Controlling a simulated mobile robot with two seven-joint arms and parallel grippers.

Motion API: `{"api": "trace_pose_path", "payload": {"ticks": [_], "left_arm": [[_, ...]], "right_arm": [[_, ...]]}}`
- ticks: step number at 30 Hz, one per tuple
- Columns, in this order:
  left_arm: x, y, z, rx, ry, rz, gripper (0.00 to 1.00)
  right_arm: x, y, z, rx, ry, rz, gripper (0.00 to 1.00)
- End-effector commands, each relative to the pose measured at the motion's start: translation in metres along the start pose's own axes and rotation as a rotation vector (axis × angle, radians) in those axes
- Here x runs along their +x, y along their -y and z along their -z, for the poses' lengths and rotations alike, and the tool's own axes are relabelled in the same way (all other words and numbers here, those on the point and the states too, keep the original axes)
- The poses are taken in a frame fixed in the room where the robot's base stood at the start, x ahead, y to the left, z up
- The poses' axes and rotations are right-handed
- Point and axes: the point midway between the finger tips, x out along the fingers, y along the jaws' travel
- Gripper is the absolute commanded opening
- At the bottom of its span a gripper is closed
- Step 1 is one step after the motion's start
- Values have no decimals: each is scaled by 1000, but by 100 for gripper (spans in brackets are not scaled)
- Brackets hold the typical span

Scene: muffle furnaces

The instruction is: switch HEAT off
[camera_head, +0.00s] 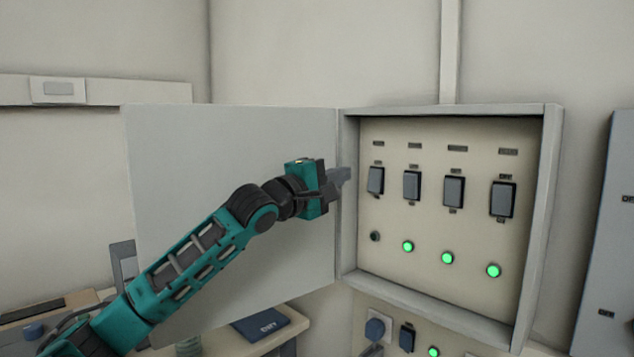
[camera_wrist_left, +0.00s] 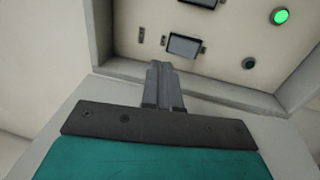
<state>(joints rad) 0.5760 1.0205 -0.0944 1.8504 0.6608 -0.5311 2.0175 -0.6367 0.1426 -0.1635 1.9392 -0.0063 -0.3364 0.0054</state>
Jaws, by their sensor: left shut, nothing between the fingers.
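An open wall cabinet (camera_head: 551,215) holds a row of dark rocker switches with small labels above, too small to read, so I cannot tell which is HEAT. The leftmost switch (camera_head: 376,181) has a dark lamp (camera_head: 375,236) below it. The other switches, the second (camera_head: 412,186), third (camera_head: 453,191) and rightmost (camera_head: 503,199), have lit green lamps below. My left gripper (camera_head: 346,174) is shut and empty at the cabinet's left edge, left of the leftmost switch. In the left wrist view its fingertips (camera_wrist_left: 160,68) lie close to that switch (camera_wrist_left: 186,45); contact is unclear. My right gripper is not in view.
The cabinet door (camera_head: 230,140) stands open to the left, behind my left arm. Below is another panel with a knob (camera_head: 376,328), a switch (camera_head: 407,338) and a green lamp (camera_head: 433,351). A grey-blue panel (camera_head: 610,250) stands at the right edge.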

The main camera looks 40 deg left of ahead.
Motion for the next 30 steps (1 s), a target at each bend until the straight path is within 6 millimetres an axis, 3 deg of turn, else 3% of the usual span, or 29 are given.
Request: {"api": "trace_pose_path", "payload": {"ticks": [3,10,30], "left_arm": [[-20,-2,0,2,0,1,0],[-40,-11,0,0,-1,0,0],[-45,-14,0,0,0,-1,0]], "right_arm": [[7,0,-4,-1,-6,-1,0],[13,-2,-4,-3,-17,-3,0],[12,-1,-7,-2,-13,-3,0]]}}
